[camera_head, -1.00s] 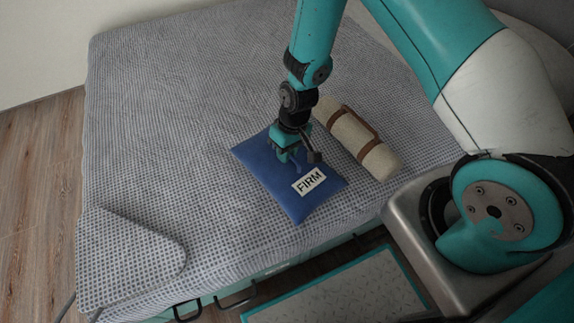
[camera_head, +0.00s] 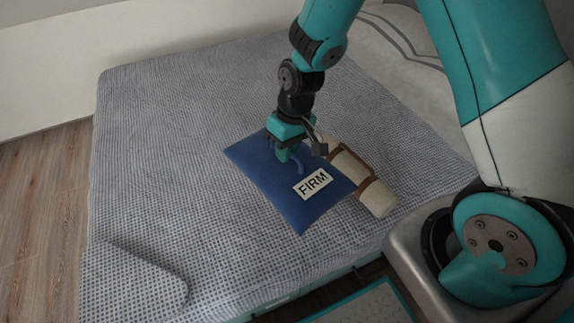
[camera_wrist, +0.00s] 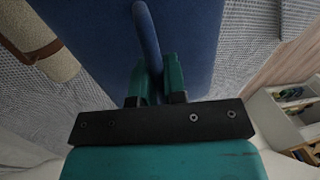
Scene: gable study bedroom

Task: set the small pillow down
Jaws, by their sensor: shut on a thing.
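The small pillow (camera_head: 268,184) is blue with a white label reading FIRM, and a blue loop handle stands on its top. In the head view it is over the patterned bed, left of a rolled blanket; I cannot tell for sure whether its underside touches the bed. My gripper (camera_head: 285,156) is above the pillow, shut on its loop. In the wrist view the loop passes between the two teal fingers of my gripper (camera_wrist: 158,82), with the blue pillow (camera_wrist: 95,35) behind them.
The bed cover (camera_head: 190,120) is clear to the left and behind. The rolled cream blanket (camera_head: 377,198) with brown straps lies close to the pillow's right side. A folded corner of cover (camera_head: 130,285) is at the front left. An open white shelf (camera_wrist: 290,110) shows in the wrist view.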

